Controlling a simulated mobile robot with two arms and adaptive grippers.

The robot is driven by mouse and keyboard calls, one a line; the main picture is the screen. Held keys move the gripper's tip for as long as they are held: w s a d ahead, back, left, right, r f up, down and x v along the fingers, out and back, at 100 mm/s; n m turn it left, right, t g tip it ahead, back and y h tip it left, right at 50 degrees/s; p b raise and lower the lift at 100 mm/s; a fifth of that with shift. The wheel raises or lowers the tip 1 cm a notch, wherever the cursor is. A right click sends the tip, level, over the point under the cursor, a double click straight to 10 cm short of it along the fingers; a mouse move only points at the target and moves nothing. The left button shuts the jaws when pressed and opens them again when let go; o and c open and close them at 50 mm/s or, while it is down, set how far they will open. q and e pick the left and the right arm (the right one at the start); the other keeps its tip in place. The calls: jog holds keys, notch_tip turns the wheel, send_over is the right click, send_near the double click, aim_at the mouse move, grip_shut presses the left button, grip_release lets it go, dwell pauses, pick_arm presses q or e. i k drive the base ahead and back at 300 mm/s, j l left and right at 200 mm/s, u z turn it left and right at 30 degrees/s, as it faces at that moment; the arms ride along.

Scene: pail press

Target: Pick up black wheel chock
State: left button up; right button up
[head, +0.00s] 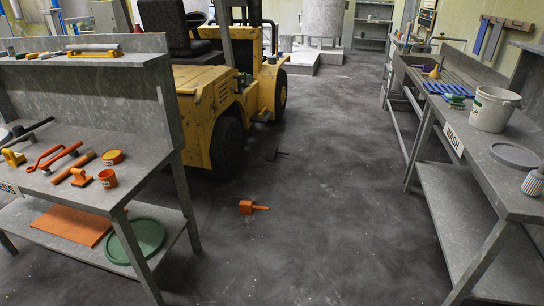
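A small black object (276,154) lies on the grey floor near the middle of the head view, to the right of the forklift's near wheel and apart from it. It looks like the black wheel chock, with a thin bar sticking out to the right, but it is too small and dark to be sure. An orange block with a short handle (250,207) lies on the floor nearer to me. Neither of my grippers shows in the head view.
A yellow forklift (200,95) stands behind the left workbench (60,190), which carries orange tools. A bench marked WASH (480,165) runs along the right with a white pail (494,108). The floor between the benches is open.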

aim_at(273, 151)
jog(key=i+l+z, duration=0.2)
jog(key=i, duration=0.2)
jog(key=i+z, duration=0.2)
jog(key=i, duration=0.25)
jog(key=i+z, duration=0.25)
jog(key=i, duration=1.75)
jog(key=i+z, duration=0.15)
jog(key=i, duration=1.9)
jog(key=i+u, duration=0.25)
jog(key=i, duration=0.4)
jog(key=i+u, duration=0.2)
jog(key=i, duration=0.4)
jog(key=i+l+u, duration=0.25)
jog(key=i, duration=0.35)
jog(key=i+u, duration=0.25)
jog(key=u, duration=0.2)
jog(key=i+l+u, duration=0.15)
jog(key=u, duration=0.25)
jog(key=i+l+u, duration=0.25)
jog(key=u, duration=0.2)
jog(key=i+l+u, duration=0.25)
jog(key=u, duration=0.2)
jog(key=i+l+u, duration=0.15)
jog(key=l+u, duration=0.25)
